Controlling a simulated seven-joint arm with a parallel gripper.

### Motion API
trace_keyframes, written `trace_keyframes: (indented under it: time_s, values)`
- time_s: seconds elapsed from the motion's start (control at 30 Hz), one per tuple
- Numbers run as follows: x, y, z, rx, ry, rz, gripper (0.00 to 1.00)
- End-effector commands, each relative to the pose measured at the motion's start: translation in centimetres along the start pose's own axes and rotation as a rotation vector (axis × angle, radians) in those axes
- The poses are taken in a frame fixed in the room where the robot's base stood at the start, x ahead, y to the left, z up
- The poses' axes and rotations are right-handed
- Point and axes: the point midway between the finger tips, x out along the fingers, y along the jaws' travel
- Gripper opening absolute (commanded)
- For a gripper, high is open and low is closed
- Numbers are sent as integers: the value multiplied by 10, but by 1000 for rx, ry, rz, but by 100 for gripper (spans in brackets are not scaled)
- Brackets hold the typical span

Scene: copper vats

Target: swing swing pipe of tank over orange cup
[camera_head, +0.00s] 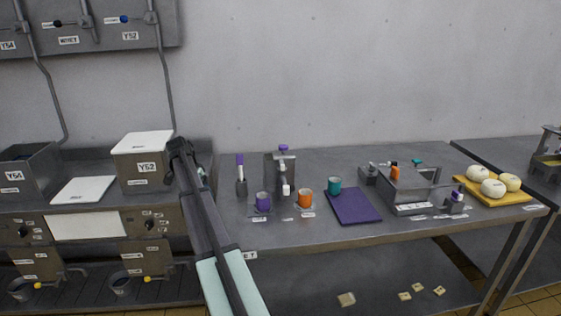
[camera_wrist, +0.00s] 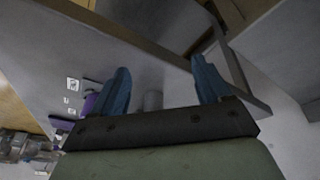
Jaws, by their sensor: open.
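The orange cup (camera_head: 305,198) stands upright near the front of the table. Just behind and left of it is a small grey tank (camera_head: 271,166) with a purple knob on top. A pale fitting (camera_head: 286,188), possibly its swing pipe, sits low at the tank's front; its exact direction is too small to tell. My gripper is at the end of my raised arm, left of the tank and well apart from it; its jaws are hard to make out in the head view. In the wrist view my gripper (camera_wrist: 163,84) is open, with nothing held between its two blue fingers.
A purple cup (camera_head: 263,203) and a teal cup (camera_head: 334,187) flank the orange cup. A purple mat (camera_head: 353,206) lies to the right, then a grey open box (camera_head: 412,207) and a yellow board (camera_head: 522,198) with white round items. A white-lidded bin (camera_head: 141,183) stands left.

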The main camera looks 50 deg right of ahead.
Motion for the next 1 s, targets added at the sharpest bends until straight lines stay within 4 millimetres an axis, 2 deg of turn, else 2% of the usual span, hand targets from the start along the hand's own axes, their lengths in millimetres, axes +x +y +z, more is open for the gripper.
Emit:
trace_keyframes:
  time_s: [0.03,0.17,0.27,0.3,0.4,0.5,0.6,0.7,0.87,1.0]
  values:
    - [-21,0,-26,52,12,-6,77]
    - [-66,17,-83,196,37,-2,77]
    - [-98,45,-135,330,53,23,77]
    - [-110,61,-156,389,58,38,77]
    - [-126,100,-197,512,64,84,77]
    - [-135,133,-224,606,66,126,77]
    - [-140,156,-241,669,67,157,77]
    - [-143,168,-250,703,67,174,77]
    - [-138,176,-253,719,67,184,77]
    - [-121,179,-252,718,67,183,77]
